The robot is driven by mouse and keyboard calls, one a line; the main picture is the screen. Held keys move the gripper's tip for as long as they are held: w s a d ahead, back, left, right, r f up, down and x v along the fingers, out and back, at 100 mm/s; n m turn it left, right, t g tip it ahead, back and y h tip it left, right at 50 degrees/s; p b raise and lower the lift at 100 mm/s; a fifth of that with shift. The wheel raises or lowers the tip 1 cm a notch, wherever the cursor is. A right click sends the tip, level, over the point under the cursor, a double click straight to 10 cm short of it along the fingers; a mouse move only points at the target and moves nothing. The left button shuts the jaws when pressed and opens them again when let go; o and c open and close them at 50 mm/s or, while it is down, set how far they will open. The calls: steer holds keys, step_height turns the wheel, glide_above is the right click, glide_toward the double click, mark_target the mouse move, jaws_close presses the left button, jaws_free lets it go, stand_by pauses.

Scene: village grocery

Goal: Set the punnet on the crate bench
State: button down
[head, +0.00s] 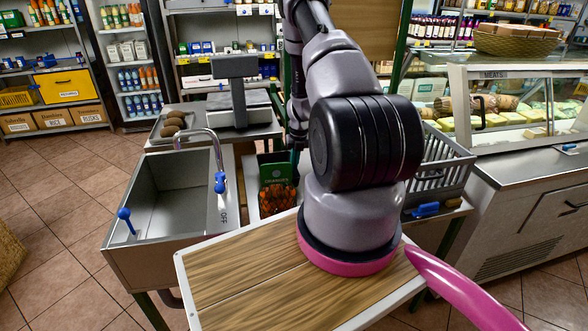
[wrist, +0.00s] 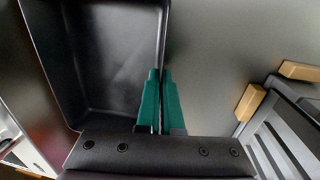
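The punnet appears to be the black, straight-walled tray (wrist: 115,55) at the left of the wrist view. It looks empty inside. My gripper (wrist: 160,75) has two green fingers close together on its right wall, one inside and one outside, so it seems shut on that wall. In the head view my arm hides most of the gripper, and I cannot make out the punnet there. A grey slatted crate (head: 443,165) stands right of my arm, apparently on the crate bench, which is mostly hidden. A slatted crate also shows in the wrist view (wrist: 283,135).
A steel sink (head: 165,200) with a tap (head: 217,155) stands at left. A scale (head: 238,95) is behind it, beside a tray of brown produce (head: 173,124). A green packet (head: 277,185) labelled oranges is left of my arm. A glass meat counter (head: 515,105) is at right.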

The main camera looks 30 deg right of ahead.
steer(key=shift+f, duration=0.7)
steer(key=shift+f, duration=0.1)
steer(key=c, duration=1.1)
jaws_free()
